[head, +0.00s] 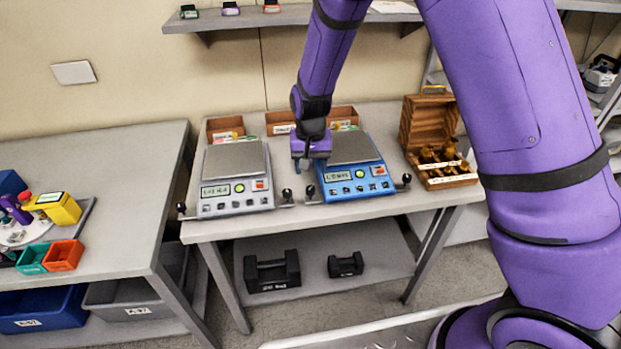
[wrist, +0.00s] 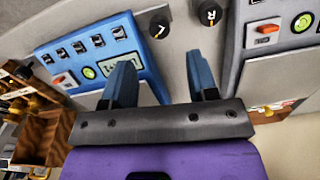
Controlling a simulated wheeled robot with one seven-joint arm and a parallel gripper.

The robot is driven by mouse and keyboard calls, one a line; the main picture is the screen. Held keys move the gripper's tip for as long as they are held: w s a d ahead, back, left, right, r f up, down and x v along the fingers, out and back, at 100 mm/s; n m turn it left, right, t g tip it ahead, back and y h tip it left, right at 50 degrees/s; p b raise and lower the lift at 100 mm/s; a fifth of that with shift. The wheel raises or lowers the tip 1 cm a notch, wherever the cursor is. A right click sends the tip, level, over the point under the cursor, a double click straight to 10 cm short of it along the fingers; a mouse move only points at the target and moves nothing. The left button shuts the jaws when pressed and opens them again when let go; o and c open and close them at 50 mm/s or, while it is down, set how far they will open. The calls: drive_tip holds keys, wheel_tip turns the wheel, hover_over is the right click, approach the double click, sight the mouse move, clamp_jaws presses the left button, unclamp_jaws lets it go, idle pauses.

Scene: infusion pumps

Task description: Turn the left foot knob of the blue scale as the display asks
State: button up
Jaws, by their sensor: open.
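The blue scale (head: 357,184) stands on the right half of the grey table, with a lit display (head: 337,177) whose text is too small to read surely. Its left foot knob (head: 310,191) is black and sticks out at the front left corner. In the wrist view the blue scale (wrist: 95,62) is upside down at left, and the knob, marked L (wrist: 159,26), lies beyond the fingertips. My gripper (head: 309,165) is open and empty, above the gap between the scales, apart from the knob. Its two blue fingers (wrist: 161,75) also show in the wrist view.
A grey scale (head: 233,196) stands close on the left. Its right foot knob, marked R (wrist: 210,13), is beside the L knob with a narrow gap. Wooden bins (head: 226,126) stand behind. A wooden box of brass weights (head: 430,120) stands at right.

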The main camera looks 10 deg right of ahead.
drive_tip(key=shift+r, duration=1.75)
drive_tip(key=s+d+r+t, duration=0.1)
drive_tip(key=s+d+r, duration=0.3)
drive_tip(key=r, duration=0.3)
drive_tip(key=s+d+r+t+y, duration=0.1)
drive_tip(key=s+d+r, duration=0.25)
drive_tip(key=r, duration=0.35)
drive_tip(key=s+d+r, duration=0.3)
drive_tip(key=d+r, duration=0.1)
drive_tip(key=r, duration=0.3)
drive_tip(key=s+d+r+t, duration=0.1)
drive_tip(key=s+d+r, duration=0.2)
drive_tip(key=s, duration=0.6)
drive_tip(key=s+d+r+n+t+h, duration=0.1)
drive_tip(key=s+d+r, duration=0.3)
drive_tip(key=s, duration=0.6)
drive_tip(key=shift+d+t, duration=0.35)
drive_tip(key=shift+t, duration=0.25)
